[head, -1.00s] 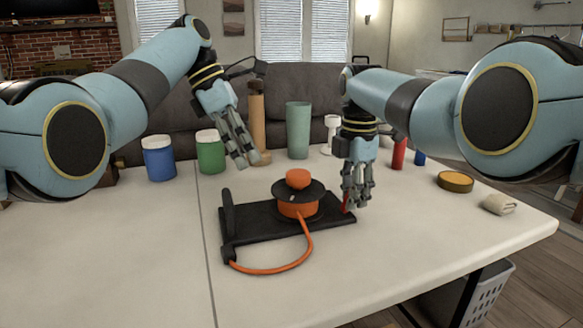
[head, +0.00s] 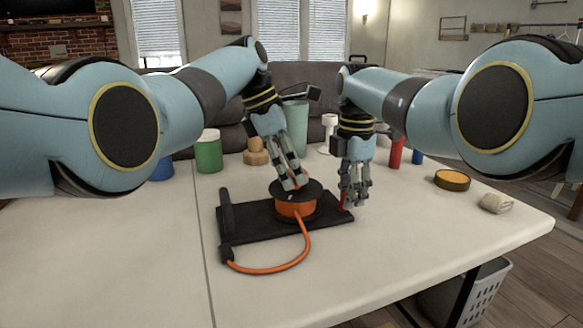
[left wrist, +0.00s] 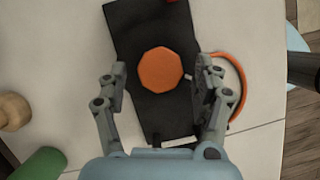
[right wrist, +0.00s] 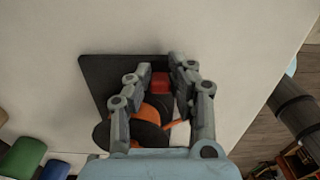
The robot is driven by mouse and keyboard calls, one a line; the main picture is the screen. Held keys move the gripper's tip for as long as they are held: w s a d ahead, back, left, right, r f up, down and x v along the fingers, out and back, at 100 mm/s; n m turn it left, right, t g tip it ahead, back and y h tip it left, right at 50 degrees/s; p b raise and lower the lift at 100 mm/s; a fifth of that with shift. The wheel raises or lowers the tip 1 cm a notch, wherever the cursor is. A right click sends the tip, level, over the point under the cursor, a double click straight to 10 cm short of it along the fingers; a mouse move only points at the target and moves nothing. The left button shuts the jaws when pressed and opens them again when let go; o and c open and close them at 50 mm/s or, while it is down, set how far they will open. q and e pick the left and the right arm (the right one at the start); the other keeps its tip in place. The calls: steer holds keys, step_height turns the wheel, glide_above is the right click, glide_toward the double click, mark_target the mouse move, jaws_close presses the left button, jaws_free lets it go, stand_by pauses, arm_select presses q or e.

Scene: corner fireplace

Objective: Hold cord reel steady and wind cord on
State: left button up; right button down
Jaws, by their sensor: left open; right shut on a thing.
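The cord reel (head: 296,210), orange with a black top flange, stands on a black base (head: 250,226) on the table. Its orange cord (head: 275,270) loops across the table to the base's left end. My left gripper (head: 292,186) is right over the reel, pointing down, open. In the left wrist view the orange knob (left wrist: 160,69) on top of the reel lies between its spread fingers, with gaps on both sides. My right gripper (head: 353,204) is shut on the red block (right wrist: 161,83) at the base's right end. The fingers partly hide that block in the head view.
A green jar (head: 208,155), a blue jar (head: 162,169), a wooden object (head: 256,153) and a teal cup (head: 295,125) stand behind. The front table is clear.

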arm_select(q)
steer(key=shift+f, duration=0.1)
steer(key=c, duration=1.2)
steer(key=shift+w+m+g, duration=0.2)
steer(key=shift+m+g, duration=0.3)
steer(key=shift+m, duration=1)
steer(key=shift+s, duration=0.1)
steer(key=o, duration=1.2)
steer(key=v, duration=1.2)
